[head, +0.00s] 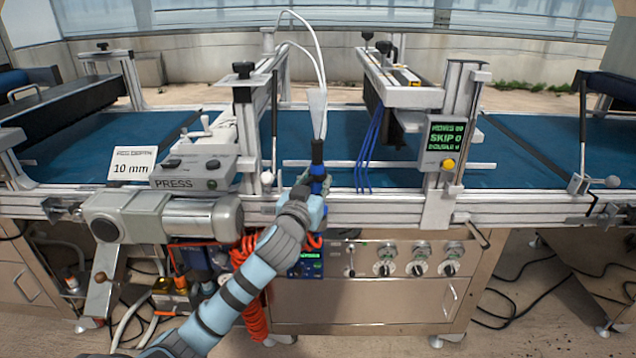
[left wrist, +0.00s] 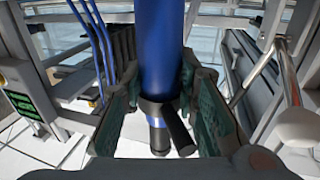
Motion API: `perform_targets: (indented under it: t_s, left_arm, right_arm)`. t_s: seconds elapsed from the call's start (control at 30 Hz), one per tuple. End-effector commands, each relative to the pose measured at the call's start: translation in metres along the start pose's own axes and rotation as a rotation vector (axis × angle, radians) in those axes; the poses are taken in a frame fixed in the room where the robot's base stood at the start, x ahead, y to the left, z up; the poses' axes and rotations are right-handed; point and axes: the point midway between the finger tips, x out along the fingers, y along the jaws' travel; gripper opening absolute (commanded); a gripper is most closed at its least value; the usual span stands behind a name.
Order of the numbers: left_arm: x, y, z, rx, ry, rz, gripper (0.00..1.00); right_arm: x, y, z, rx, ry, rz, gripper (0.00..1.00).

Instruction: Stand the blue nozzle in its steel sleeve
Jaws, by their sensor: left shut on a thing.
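The blue nozzle (head: 318,170) is upright at the front rail in the head view, with a dark upper part and a pale piece and white lines above it. My left gripper (head: 314,184) is shut on it. In the left wrist view the nozzle (left wrist: 160,55) is a thick blue cylinder between the green-padded fingers of my left gripper (left wrist: 165,105). A dark collar and a side lever show at its lower end. I cannot make out the steel sleeve in either view. My right gripper is not in view.
A grey press unit (head: 195,172) and a white-knobbed lever (head: 267,178) stand left of the nozzle. Blue tubes (head: 369,150) hang to its right, before a green-lit display (head: 447,134). A blue belt (head: 340,140) runs behind. A red coiled hose (head: 250,290) hangs below.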

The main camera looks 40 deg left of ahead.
Motion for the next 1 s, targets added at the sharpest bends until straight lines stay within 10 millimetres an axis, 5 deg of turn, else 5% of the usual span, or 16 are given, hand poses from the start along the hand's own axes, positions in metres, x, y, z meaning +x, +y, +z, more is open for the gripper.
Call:
perform_targets:
  t_s: [1.0]
  left_arm:
    - [-0.0028, -0.0001, 0.0039, 0.0, 0.002, 0.001, 0.0]
  right_arm:
    - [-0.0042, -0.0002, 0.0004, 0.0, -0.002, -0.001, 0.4]
